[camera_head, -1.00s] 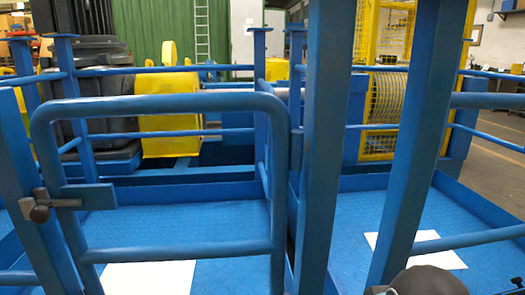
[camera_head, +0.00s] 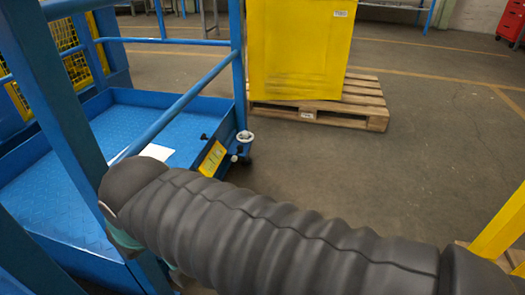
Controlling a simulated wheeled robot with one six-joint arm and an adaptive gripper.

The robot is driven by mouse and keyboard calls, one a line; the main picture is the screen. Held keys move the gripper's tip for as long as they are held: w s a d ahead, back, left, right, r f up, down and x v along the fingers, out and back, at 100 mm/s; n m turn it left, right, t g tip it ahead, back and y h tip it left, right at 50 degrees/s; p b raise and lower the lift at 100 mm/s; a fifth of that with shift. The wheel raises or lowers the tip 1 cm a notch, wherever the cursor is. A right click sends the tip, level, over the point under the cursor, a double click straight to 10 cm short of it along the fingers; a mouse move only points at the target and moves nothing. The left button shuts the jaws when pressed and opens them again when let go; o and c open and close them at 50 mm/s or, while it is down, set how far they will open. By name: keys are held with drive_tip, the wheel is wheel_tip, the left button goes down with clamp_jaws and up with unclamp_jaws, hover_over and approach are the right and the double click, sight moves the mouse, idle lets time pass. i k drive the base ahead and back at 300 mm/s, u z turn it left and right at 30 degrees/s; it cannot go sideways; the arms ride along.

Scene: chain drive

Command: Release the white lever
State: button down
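A small white round part (camera_head: 245,136), possibly the white lever, sits at the right corner of the blue platform (camera_head: 200,130). A smaller pale knob and dark fittings are just below it, too small to make out. My arm, in a dark grey ribbed sleeve, crosses the foreground below this corner and appears apart from it in the picture.
Blue posts and rails stand at the left around the platform. A yellow cabinet (camera_head: 297,50) stands on a wooden pallet (camera_head: 350,108) behind the corner. Yellow bars (camera_head: 497,225) are at the lower right. Grey floor (camera_head: 440,130) is open at the right.

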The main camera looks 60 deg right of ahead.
sight(240, 148)
drive_tip(key=z, duration=1.1)
drive_tip(key=k, duration=1.25)
drive_tip(key=z, duration=0.4)
drive_tip(key=i, duration=0.7)
drive_tip(key=z, duration=0.65)
drive_tip(key=i, duration=0.7)
drive_tip(key=u, duration=0.55)
drive_tip(key=i, duration=0.5)
drive_tip(key=u, duration=0.4)
